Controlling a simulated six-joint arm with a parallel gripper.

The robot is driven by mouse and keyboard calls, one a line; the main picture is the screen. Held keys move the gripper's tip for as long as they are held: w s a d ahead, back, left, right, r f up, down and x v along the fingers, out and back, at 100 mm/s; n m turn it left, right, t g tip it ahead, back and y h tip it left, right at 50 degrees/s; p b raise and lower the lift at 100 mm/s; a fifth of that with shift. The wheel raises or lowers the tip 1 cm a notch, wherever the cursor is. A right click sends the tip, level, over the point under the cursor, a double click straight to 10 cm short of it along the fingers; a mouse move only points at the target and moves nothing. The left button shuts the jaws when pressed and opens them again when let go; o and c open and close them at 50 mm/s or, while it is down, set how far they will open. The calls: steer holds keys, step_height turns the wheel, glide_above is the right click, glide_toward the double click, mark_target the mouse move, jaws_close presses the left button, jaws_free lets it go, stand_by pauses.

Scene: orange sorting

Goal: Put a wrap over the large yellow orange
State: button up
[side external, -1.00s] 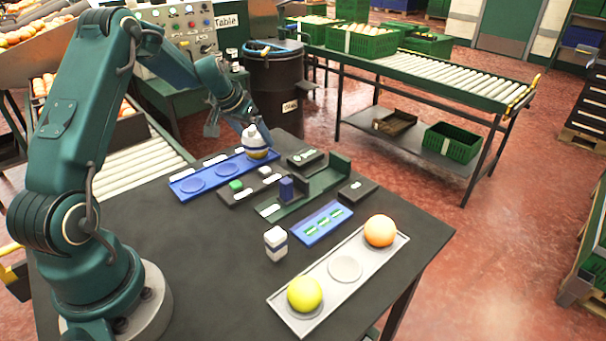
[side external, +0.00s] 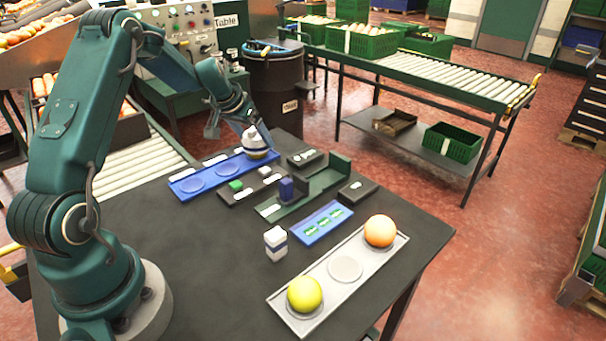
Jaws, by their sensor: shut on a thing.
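My gripper (side external: 251,130) is at the far end of the blue tray, pointing down, and is shut on a white piece with a dark band, seemingly a wrap (side external: 252,141). The fingertips are small and partly hidden. Another yellow orange (side external: 305,294) sits bare at the near end of the white tray (side external: 325,288).
An orange-coloured fruit (side external: 380,231) sits at the white tray's far end. A blue label holder (side external: 321,222) and dark holders with green, white and blue blocks (side external: 286,188) fill the middle. The table's near left is clear.

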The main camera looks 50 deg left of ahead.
steer(key=shift+f, duration=0.4)
steer(key=o, duration=1.4)
steer(key=shift+r, duration=0.15)
steer(key=shift+r, duration=3.9)
